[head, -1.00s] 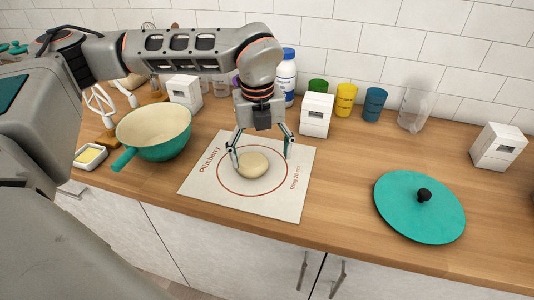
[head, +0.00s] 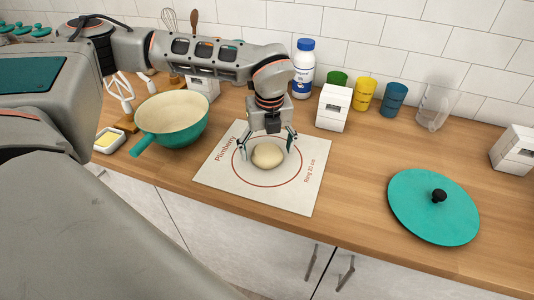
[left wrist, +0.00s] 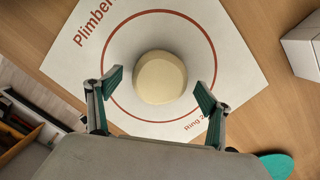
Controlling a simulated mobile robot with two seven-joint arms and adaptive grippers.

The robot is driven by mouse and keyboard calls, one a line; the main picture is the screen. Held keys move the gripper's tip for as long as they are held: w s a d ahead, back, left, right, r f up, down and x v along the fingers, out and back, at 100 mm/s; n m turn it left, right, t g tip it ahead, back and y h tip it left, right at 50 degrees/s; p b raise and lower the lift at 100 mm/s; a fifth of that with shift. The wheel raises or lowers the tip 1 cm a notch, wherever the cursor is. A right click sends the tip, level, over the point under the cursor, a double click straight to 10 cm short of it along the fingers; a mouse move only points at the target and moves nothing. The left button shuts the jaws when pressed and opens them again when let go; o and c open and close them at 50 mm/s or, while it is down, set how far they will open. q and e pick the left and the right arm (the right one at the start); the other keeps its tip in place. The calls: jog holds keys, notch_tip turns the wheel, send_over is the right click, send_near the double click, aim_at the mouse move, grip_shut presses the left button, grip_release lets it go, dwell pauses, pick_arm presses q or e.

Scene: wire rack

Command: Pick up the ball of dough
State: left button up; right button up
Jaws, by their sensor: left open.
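The ball of dough (head: 267,156) is pale, round and slightly flattened. It sits inside the red ring on the white mat (head: 226,181). My left gripper (head: 268,150) is open and points down just above and behind the dough, one finger to each side. In the left wrist view the dough (left wrist: 160,77) lies ahead of the open fingers (left wrist: 157,92), centred between them and apart from both. My right gripper is not in view.
A teal pan (head: 172,126) stands left of the mat, with a butter dish (head: 108,140) beside it. A teal lid (head: 434,207) lies to the right. A white box (head: 333,107), white bottle (head: 303,68) and coloured cups (head: 365,95) stand behind. Bare counter lies between mat and lid.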

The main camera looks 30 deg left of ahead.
pick_arm(q)
jog(key=c, duration=1.4)
jog(key=shift+o, duration=0.2)
jog(key=shift+r, duration=0.1)
